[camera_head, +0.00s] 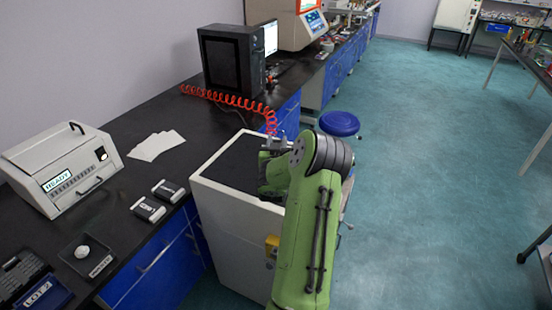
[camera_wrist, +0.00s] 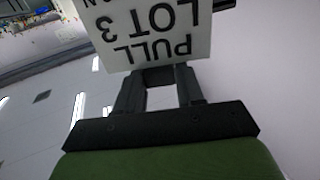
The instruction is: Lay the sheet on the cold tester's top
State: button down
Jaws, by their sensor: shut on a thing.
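In the wrist view my gripper (camera_wrist: 160,80) is shut on a white sheet (camera_wrist: 150,35) printed "PULL LOT 3", upside down in that view. Part of its print runs out of frame. In the head view my arm reaches over a white cabinet (camera_head: 225,225) with a dark top (camera_head: 232,165); the fingers and held sheet cannot be made out there. A white bench tester (camera_head: 75,160) with a lit "READY" display stands at the left. Another tester (camera_head: 295,28) with a lit screen stands at the back. No label shows which tester is cold.
Several white sheets (camera_head: 157,145) lie fanned on the black bench. Two small labelled boxes (camera_head: 149,209) (camera_head: 168,191), a dark pad with a white knob (camera_head: 83,252) and a "LOT 2" case (camera_head: 45,295) are near its front. A black computer (camera_head: 228,60), red coiled hose (camera_head: 225,97) and blue stool (camera_head: 340,123) are beyond.

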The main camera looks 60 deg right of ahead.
notch_tip(320, 180, down, 4)
jog(key=shift+f+b, duration=0.1)
jog(key=shift+b, duration=0.2)
jog(key=shift+s, duration=0.1)
jog(key=shift+f+b, duration=0.3)
jog(key=c, duration=0.7)
grip_release()
jog(key=shift+r, duration=0.1)
